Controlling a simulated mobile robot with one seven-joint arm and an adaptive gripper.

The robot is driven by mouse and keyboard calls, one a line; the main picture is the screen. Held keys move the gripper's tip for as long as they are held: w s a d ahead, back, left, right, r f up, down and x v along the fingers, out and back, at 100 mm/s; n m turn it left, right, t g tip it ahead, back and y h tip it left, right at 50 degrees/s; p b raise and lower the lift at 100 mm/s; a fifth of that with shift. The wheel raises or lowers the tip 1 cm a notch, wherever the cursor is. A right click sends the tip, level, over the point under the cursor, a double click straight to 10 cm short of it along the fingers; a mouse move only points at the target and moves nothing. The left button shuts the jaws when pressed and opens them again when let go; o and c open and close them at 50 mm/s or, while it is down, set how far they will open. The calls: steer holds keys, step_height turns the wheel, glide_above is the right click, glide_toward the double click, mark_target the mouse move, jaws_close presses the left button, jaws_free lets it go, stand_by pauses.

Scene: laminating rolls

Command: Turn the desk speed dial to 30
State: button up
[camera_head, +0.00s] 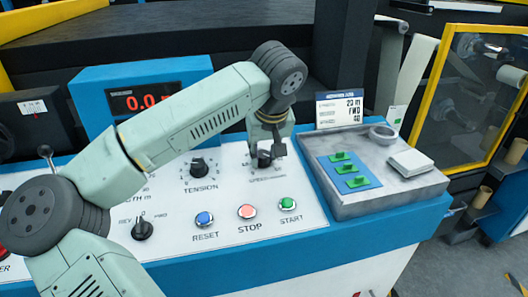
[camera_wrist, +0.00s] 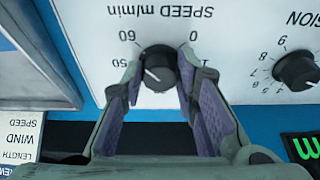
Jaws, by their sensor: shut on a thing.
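The speed dial (camera_wrist: 158,68) is a round black knob on the white panel, under upside-down lettering "SPEED m/min" in the wrist view. The numbers 60, 50 and 0 show around it; the lower part of the scale is hidden behind my fingers. A short pale mark lies on the knob's lower left side, but I cannot read its exact value. My gripper (camera_wrist: 159,80) has its fingertips on both sides of the knob, shut on it. In the head view the dial (camera_head: 265,162) is partly covered by my gripper (camera_head: 266,154).
The tension dial (camera_head: 199,168) is left of the speed dial. Blue reset (camera_head: 204,219), red stop (camera_head: 247,212) and green start (camera_head: 287,204) buttons are in front. A grey tray (camera_head: 345,205) is at the right, with a job card (camera_head: 340,109) behind. The red display (camera_head: 144,101) is partly hidden.

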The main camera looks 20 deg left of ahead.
jaws_close()
